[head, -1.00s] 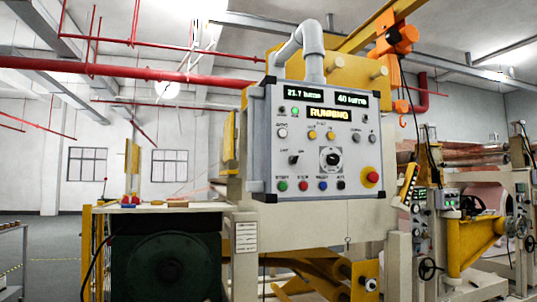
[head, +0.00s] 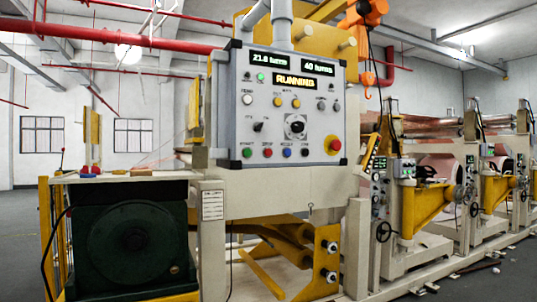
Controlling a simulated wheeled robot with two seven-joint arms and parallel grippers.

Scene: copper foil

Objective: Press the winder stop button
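A larger red mushroom button on a yellow base (head: 333,145) sits at the lower right. The lit display (head: 295,81) reads RUNNING, with two green readouts above it. Neither of my grippers is in view.
Yellow brackets (head: 325,262) stick out below the panel. More machine stands with handwheels (head: 384,232) run to the right.

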